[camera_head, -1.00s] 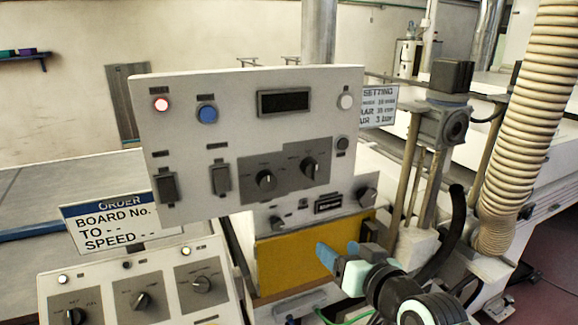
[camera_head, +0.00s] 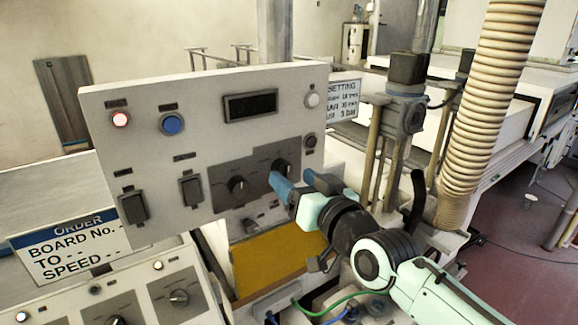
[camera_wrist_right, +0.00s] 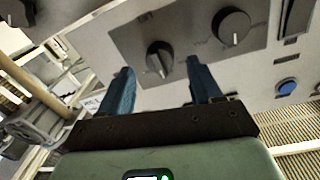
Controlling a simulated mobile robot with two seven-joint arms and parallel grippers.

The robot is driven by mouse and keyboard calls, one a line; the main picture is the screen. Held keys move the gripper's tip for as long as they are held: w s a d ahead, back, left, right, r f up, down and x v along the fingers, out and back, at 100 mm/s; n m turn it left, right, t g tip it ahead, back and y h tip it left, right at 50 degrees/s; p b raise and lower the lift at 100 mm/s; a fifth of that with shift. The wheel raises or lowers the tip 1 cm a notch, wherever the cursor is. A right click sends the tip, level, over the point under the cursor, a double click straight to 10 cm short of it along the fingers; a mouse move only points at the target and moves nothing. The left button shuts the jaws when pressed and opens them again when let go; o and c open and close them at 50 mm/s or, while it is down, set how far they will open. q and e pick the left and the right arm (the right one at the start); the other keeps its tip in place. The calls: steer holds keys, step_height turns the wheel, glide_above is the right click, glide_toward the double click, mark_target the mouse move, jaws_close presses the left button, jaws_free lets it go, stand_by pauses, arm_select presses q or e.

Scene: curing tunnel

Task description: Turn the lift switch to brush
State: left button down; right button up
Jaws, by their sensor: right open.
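Two black rotary knobs sit on a dark grey plate on the upright control panel (camera_head: 210,115). The right knob (camera_head: 281,166) is partly hidden by my gripper; it also shows in the wrist view (camera_wrist_right: 160,58). The left knob (camera_head: 238,187) is clear and also shows in the wrist view (camera_wrist_right: 232,26). The labels are too small to read, so I cannot tell which knob is the lift switch. My right gripper (camera_head: 294,180) is open, its blue fingers in front of the right knob. In the wrist view, the knob appears between the fingertips, with nothing gripped. My left gripper is not in view.
An order sign (camera_head: 75,245) and a lower panel with more knobs (camera_head: 180,297) stand at left. A ribbed hose (camera_head: 487,110) hangs at right.

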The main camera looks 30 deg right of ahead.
mark_target(284, 170)
steer(key=shift+w+p, duration=0.35)
steer(key=shift+w, duration=1.15)
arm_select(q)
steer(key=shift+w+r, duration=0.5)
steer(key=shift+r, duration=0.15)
arm_select(e)
steer(key=shift+s, duration=0.1)
steer(key=c, duration=1)
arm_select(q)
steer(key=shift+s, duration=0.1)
arm_select(e)
steer(key=shift+c, duration=0.2)
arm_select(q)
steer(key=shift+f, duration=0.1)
